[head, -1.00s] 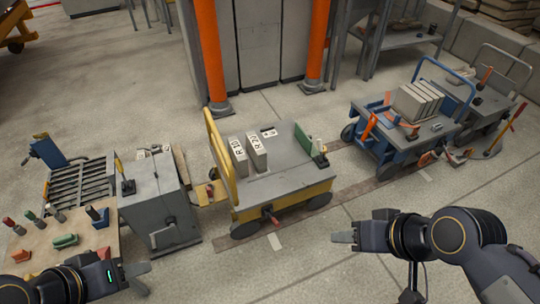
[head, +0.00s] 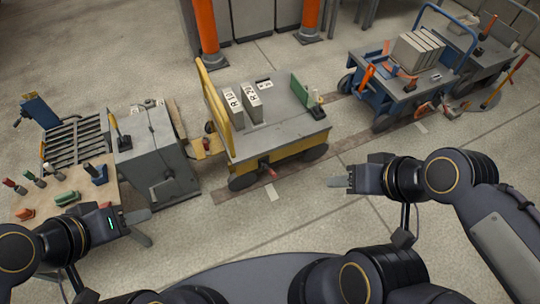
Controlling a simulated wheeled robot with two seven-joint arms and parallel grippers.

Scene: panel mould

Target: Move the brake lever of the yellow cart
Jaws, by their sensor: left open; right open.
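The yellow cart (head: 285,148) with a grey top stands near the middle of the head view, its yellow push handle (head: 216,98) at its left end. A small red-ended lever (head: 266,169), which looks like the brake lever, sticks out low on its near side. My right gripper (head: 338,182) is open and empty, pointing left, to the right of the lever and apart from it. My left gripper (head: 142,227) is open and empty at the lower left, well away from the cart and nearer to me.
Grey blocks (head: 253,102) and a green item (head: 299,88) are on the cart. A grey cabinet (head: 155,155) stands left of it, beside a bench (head: 70,184) with several coloured handles. A blue cart (head: 402,94) stands right. Floor in front of the yellow cart is clear.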

